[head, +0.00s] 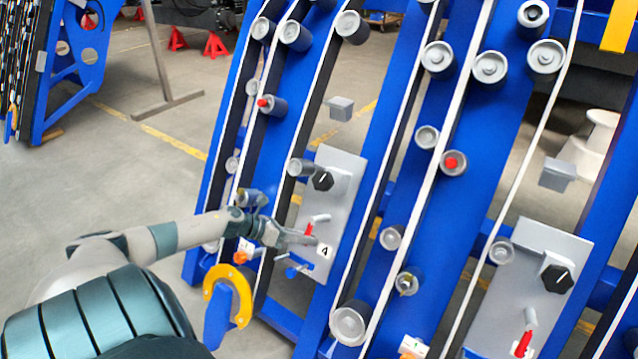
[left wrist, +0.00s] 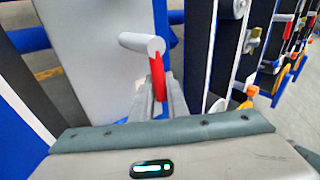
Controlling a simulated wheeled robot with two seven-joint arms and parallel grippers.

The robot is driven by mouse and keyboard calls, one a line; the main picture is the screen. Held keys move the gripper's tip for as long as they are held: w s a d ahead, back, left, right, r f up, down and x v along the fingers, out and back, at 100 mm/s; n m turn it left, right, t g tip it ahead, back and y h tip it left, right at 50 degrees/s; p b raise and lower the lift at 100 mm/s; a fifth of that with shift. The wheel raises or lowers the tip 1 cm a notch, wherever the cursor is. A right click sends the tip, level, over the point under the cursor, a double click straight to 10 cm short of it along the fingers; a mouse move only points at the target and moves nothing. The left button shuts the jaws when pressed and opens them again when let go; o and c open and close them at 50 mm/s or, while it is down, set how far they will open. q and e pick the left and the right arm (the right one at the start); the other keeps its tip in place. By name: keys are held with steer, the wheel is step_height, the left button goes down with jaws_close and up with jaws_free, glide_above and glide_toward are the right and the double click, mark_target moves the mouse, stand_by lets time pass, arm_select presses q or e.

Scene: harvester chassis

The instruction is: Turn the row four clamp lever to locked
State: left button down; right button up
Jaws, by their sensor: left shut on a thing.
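The row four clamp lever has a red arm (head: 309,230) with a grey peg handle (head: 320,218). It sits on a light grey plate (head: 341,185) marked 4 at its lower part. My left gripper (head: 311,240) reaches in from the left to this lever. In the left wrist view, the red lever arm (left wrist: 158,78) stands between the fingers of my left gripper (left wrist: 158,100), which are shut on it. The grey peg (left wrist: 142,43) sticks out above the fingertips. The fingers hide the lever's lower part. My right gripper is in no view.
A black knob (head: 323,180) sits above the lever on the same plate. A second plate (head: 508,290) at right has its own knob (head: 556,278) and red lever (head: 523,343). Blue rails with rollers surround the plates. A yellow hook (head: 243,290) stands below my left forearm.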

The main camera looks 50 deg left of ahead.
arm_select(q)
steer(key=shift+s+a, duration=0.1)
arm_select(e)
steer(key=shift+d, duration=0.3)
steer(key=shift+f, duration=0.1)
arm_select(q)
steer(key=c, duration=1.7)
jaws_free()
steer(key=shift+a, duration=0.1)
